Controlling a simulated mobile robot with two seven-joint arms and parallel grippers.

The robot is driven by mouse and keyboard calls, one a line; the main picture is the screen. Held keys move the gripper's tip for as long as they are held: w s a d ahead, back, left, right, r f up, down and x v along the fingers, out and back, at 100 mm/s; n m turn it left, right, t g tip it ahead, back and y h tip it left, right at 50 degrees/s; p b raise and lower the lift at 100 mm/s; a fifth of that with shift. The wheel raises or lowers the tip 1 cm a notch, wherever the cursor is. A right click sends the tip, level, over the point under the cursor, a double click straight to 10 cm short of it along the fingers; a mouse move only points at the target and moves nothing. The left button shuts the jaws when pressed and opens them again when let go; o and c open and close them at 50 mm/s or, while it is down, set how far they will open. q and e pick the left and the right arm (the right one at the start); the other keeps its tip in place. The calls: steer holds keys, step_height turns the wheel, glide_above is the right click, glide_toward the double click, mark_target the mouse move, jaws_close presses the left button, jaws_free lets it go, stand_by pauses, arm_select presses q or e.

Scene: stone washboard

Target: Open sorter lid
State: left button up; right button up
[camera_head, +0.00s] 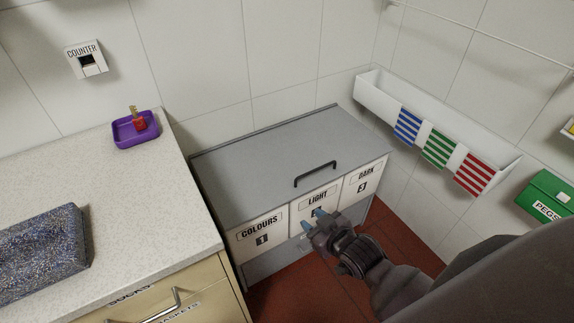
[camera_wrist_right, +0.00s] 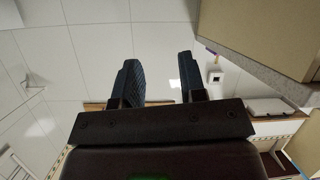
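The sorter (camera_head: 262,228) is a box with front panels labelled COLOURS 1, LIGHT and DARK 3. Its flat grey lid (camera_head: 255,155) is down, with a black bar handle (camera_head: 315,174) near the front edge. My right gripper (camera_head: 312,219) is in front of the LIGHT panel, below the handle and apart from it. It partly covers that panel. In the right wrist view its two dark blue fingers (camera_wrist_right: 160,82) are spread with nothing between them; the sorter is not clearly visible there. My left gripper is not in view.
A counter (camera_head: 160,195) stands left of the sorter, bearing a purple tray (camera_head: 136,131) and a speckled block (camera_head: 38,255). A white wall bin (camera_head: 385,99) with striped cloths and a green PEGS box (camera_head: 547,195) are at right. The space above the lid is clear.

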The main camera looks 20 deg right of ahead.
steer(key=w+a+n+y+b, duration=0.2)
steer(key=w+n+b, duration=0.15)
steer(key=w, duration=0.85)
steer(key=n+g+h+b, duration=0.4)
steer(key=n+g+b, duration=0.1)
steer(key=n+g, duration=0.65)
glide_above(314, 170)
steer(key=s, duration=0.2)
step_height(314, 170, down, 3)
steer(key=shift+t, duration=0.25)
steer(key=f, duration=0.3)
steer(key=f+b, duration=0.1)
steer(key=f, duration=0.2)
steer(key=w+f+b, duration=0.1)
steer(key=f, duration=0.1)
steer(key=shift+w+f, duration=0.1)
steer(key=shift+f, duration=0.3)
steer(key=shift+w+f+b, duration=0.25)
steer(key=shift+f+b, duration=0.05)
steer(key=shift+f, duration=0.5)
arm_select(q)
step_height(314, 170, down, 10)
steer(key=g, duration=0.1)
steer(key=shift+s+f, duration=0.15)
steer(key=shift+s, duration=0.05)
